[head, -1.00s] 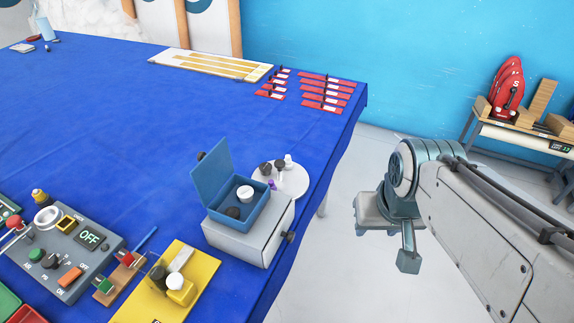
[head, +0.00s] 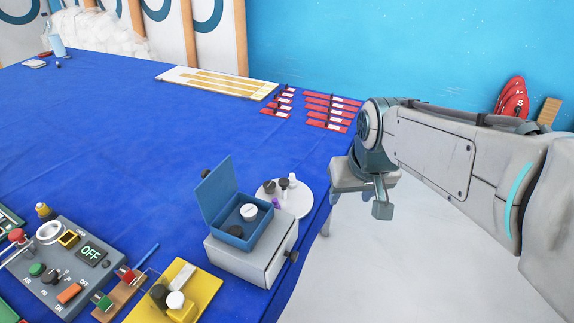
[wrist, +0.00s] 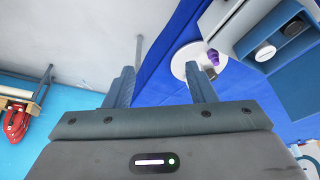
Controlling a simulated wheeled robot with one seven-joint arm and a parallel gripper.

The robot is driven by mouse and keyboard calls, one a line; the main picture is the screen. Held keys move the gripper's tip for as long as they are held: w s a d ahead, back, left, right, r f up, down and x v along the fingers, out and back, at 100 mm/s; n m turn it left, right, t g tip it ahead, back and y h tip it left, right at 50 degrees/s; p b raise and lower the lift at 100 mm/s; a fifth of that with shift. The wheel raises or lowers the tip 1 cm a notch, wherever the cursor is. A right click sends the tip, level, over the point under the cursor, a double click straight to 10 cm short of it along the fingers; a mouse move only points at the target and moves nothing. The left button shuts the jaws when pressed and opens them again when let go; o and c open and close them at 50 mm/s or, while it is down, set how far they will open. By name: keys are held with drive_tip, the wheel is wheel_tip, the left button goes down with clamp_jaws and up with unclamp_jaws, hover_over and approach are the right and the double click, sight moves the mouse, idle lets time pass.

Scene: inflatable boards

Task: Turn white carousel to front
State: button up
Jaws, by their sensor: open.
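The white carousel (head: 297,205) is a round white disc on the blue table, behind and to the right of the blue open box, near the table's right edge. Several small pieces, white, dark and purple, stand on it. In the wrist view part of the carousel (wrist: 181,59) shows beyond the right finger, with the purple piece (wrist: 213,57) near its edge. My gripper (head: 382,205) hangs past the table's right edge, to the right of the carousel and apart from it. In the wrist view my gripper (wrist: 160,88) is open and empty, its two fingers spread.
A grey drawer box (head: 245,258) carries the open blue box (head: 240,222) beside the carousel. A yellow stand (head: 205,292) and a grey control panel (head: 70,265) lie to the left. Red strips (head: 330,112) lie at the far edge. Floor is open right of the table.

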sight(284, 181)
drive_tip(key=w+a+n+y, duration=0.1)
drive_tip(key=w+a+n, duration=0.1)
drive_tip(key=w+a, duration=1.05)
drive_tip(key=shift+n, duration=0.3)
drive_tip(key=x, duration=0.9)
drive_tip(key=p+x, duration=0.1)
drive_tip(key=x, duration=0.4)
drive_tip(key=shift+w+d+r, duration=0.1)
drive_tip(key=shift+w+d, duration=0.2)
drive_tip(key=shift+d, duration=0.15)
clamp_jaws()
